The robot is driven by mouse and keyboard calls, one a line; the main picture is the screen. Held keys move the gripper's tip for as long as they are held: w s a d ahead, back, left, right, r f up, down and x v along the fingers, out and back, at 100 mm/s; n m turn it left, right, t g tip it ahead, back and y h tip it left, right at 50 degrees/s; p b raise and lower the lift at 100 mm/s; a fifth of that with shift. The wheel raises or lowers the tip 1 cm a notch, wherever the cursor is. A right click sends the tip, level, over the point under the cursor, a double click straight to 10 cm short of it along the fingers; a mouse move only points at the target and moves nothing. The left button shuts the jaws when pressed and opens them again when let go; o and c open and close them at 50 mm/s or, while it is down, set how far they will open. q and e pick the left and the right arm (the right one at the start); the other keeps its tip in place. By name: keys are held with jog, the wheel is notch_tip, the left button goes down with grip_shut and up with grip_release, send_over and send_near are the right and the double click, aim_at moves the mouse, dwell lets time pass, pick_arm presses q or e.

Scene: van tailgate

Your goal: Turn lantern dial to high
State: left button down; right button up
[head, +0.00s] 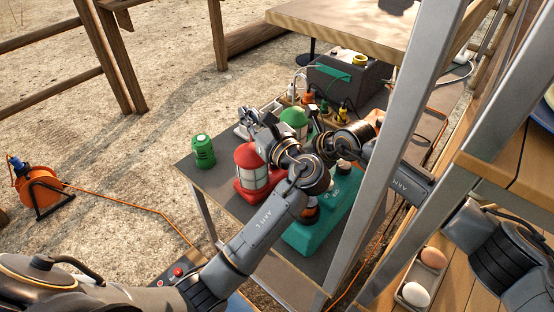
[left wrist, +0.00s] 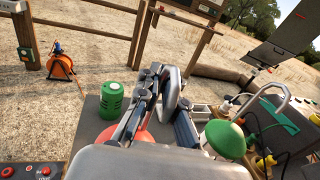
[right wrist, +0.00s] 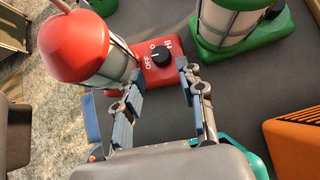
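The red lantern (head: 250,165) has a red cap, a pale caged glass and a red base, and stands on the grey table. In the right wrist view its black dial (right wrist: 160,54) sits on the base, with OFF on the left and a mark reading like HI on the right; its exact setting is unclear. My right gripper (right wrist: 160,103) is open and empty, its fingers apart on either side of the line to the dial, short of it.
A green lantern (head: 294,118) stands close behind the red one. A green canister (head: 203,151) is at the table's left edge, and a teal case (head: 313,232) lies in front. A metal post (head: 384,140) rises on the right.

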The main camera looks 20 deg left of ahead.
jog(key=x, duration=0.7)
jog(key=shift+w+a+f, duration=0.1)
jog(key=shift+a+f, duration=0.05)
jog(key=shift+f, duration=0.05)
grip_shut()
